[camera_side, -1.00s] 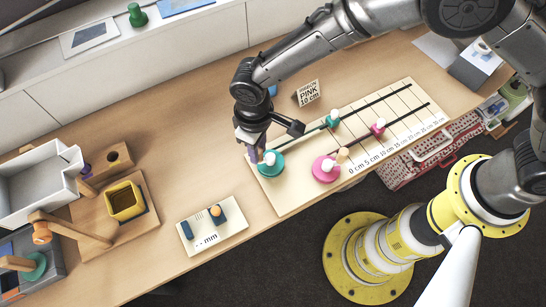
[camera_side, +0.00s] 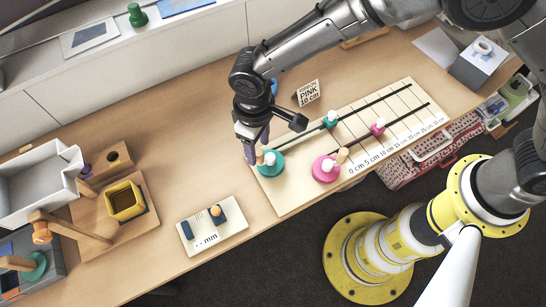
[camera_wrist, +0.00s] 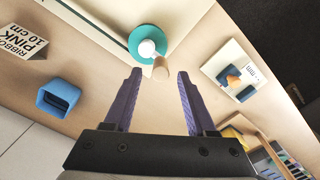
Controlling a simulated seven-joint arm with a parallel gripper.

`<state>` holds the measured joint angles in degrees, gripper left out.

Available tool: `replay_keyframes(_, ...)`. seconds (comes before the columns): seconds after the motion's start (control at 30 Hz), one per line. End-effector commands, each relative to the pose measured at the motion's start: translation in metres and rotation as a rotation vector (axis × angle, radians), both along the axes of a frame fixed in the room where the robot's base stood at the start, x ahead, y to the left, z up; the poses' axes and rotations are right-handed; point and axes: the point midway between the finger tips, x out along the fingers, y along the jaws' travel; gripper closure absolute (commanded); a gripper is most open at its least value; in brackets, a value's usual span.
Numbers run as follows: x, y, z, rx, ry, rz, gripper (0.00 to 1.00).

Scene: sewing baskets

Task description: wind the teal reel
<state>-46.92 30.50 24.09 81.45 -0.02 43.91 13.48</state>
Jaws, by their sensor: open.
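The teal reel (camera_side: 275,171) lies flat at the left end of the ruled board (camera_side: 296,195). It has a white hub and a tan crank handle (camera_wrist: 161,69), which points toward my gripper in the wrist view. My gripper (camera_side: 252,158) is open, with its purple fingers pointing down beside the reel. In the wrist view the handle's end appears between the open fingertips of my gripper (camera_wrist: 160,76), without visible contact. A dark ribbon track runs from the reel past a teal clip with a white knob (camera_side: 332,120).
A pink reel (camera_side: 325,170) and pink clip (camera_side: 378,128) share the board. A sign reading "RIBBON PINK 10 cm" (camera_side: 308,93) stands behind it. A blue cup (camera_wrist: 58,97) is near the sign. A mm gauge plate (camera_side: 212,229) lies front left. Wooden stands and a white bin (camera_side: 35,185) are left.

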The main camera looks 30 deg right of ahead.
Motion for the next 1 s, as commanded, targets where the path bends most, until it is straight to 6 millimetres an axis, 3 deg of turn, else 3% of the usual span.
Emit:
replay_keyframes(0.5, 0.0, 0.0, 0.043, 0.001, -0.001, 0.0, 0.44)
replay_keyframes(1.0, 0.001, -0.001, 0.045, 0.0, 0.0, -0.004, 0.44)
